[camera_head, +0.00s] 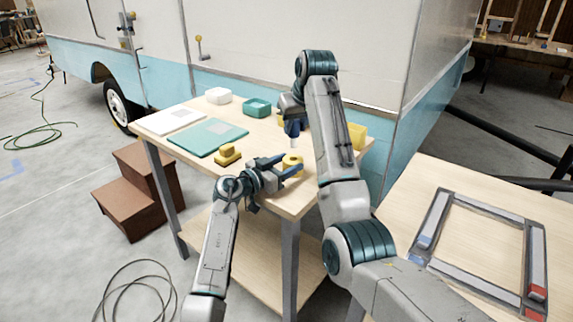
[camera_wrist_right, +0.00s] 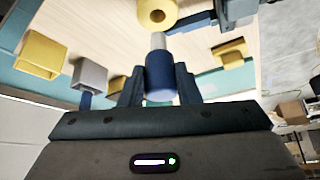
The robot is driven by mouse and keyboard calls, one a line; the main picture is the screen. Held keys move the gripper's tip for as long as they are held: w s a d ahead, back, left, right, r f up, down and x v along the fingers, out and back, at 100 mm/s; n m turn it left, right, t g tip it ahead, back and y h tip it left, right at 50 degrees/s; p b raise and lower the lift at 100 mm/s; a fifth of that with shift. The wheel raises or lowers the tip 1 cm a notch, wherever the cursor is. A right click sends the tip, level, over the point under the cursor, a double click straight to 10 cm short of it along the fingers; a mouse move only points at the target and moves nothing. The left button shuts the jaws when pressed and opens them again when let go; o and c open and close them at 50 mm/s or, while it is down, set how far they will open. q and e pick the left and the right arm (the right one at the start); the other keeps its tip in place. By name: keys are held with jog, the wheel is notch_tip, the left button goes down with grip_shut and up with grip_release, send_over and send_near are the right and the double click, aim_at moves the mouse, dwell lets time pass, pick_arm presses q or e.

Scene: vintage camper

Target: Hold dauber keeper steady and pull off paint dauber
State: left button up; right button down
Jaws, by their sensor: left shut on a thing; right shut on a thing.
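The dauber keeper (camera_head: 292,161) is a yellow round block with a hole in its top, standing on the wooden table. My left gripper (camera_head: 287,167) is shut on it from the left. The keeper also shows in the right wrist view (camera_wrist_right: 157,13), with its hole in sight. The paint dauber (camera_wrist_right: 159,80) has a blue handle and a pale tip. My right gripper (camera_wrist_right: 159,85) is shut on the blue handle. In the head view the dauber (camera_head: 294,141) hangs just above the keeper, tip down, and looks apart from it. The right arm hides part of the handle.
On the table (camera_head: 262,189) are a teal board (camera_head: 200,141), white sheet (camera_head: 168,121), yellow block (camera_head: 228,155), white container (camera_head: 218,96), teal box (camera_head: 257,108) and yellow box (camera_head: 354,134). The camper (camera_head: 380,50) stands close behind. A second table (camera_head: 480,240) holds a grey frame.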

pick_arm(q)
jog(key=o, duration=1.2)
